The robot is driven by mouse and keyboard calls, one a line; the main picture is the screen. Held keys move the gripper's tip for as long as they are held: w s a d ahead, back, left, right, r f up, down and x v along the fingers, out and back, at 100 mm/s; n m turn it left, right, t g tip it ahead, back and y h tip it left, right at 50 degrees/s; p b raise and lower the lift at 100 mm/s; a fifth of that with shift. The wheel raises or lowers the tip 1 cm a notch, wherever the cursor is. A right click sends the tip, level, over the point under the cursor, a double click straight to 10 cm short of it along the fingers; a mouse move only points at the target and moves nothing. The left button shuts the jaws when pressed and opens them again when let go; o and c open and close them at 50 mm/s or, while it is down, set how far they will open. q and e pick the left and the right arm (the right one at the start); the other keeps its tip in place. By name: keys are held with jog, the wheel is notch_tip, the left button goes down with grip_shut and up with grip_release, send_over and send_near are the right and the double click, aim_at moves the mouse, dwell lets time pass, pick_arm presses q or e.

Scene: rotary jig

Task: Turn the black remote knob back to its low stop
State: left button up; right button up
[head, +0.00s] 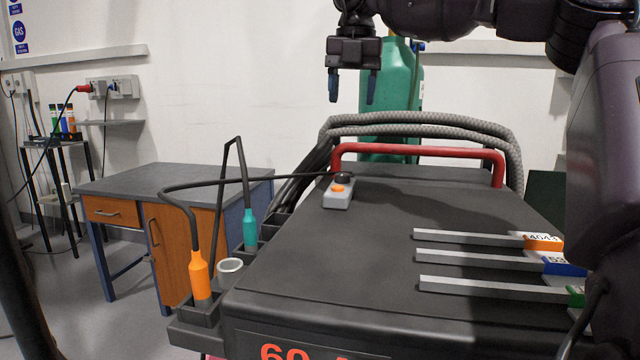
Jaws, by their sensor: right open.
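A small grey remote (338,201) lies on the dark top of the welding machine, near its back. A black knob (342,177) sits at its far end, with an orange spot (338,188) in front of it. Which way the knob is turned is too small to tell. My right gripper (352,88) hangs with its fingers pointing down, well above the remote in the picture. Its two fingers are apart and nothing is between them. It does not touch the remote. My left gripper is not in view.
A red handle (420,150) and grey hoses (420,122) stand behind the remote. Several metal bars (470,261) lie at right. The machine's middle top (350,250) is clear.

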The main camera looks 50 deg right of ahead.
jog(key=b, duration=0.1)
send_over(343, 174)
notch_tip(343, 174, down, 4)
jog(key=shift+g, duration=0.3)
notch_tip(343, 174, down, 11)
jog(key=shift+r, duration=0.1)
jog(key=c, duration=0.9)
